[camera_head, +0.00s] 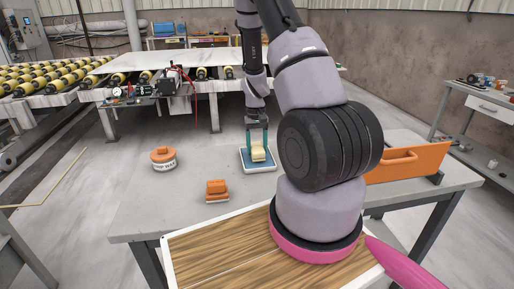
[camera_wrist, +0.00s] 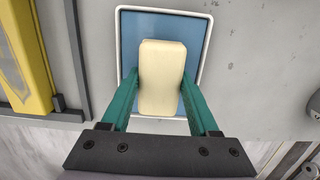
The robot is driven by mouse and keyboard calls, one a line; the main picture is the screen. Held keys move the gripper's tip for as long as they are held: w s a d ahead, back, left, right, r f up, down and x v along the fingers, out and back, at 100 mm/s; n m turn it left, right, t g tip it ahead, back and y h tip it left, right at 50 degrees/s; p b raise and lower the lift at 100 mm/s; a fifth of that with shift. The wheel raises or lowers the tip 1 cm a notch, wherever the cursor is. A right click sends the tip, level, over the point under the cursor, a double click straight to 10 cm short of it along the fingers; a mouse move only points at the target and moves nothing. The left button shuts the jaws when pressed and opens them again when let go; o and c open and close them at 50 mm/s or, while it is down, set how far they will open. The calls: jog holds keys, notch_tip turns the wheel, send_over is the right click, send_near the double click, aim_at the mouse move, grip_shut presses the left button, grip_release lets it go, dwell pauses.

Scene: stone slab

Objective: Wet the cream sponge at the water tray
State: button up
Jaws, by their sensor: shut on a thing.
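The cream sponge (camera_wrist: 162,78) is a pale rounded block; it also shows in the head view (camera_head: 258,151). My gripper (camera_wrist: 160,85) has green fingers, one on each long side of the sponge, and is shut on it. In the head view my gripper (camera_head: 257,140) points down over the water tray. The water tray (camera_wrist: 204,62) is a shallow tray with a white rim and blue inside; it shows in the head view (camera_head: 245,167) on the grey table. The sponge is over the tray's blue area. I cannot tell whether it touches the water.
On the grey table (camera_head: 143,205), an orange-lidded tub (camera_head: 163,159) and an orange block (camera_head: 217,191) lie left of the tray. A wooden panel with a white edge (camera_head: 190,250) is at the front. The tabletop between tub and tray is clear.

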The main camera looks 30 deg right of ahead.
aim_at(257, 147)
jog(key=shift+f, duration=0.45)
dwell(1.1)
jog(key=shift+r, duration=0.15)
jog(key=shift+r, duration=3.4)
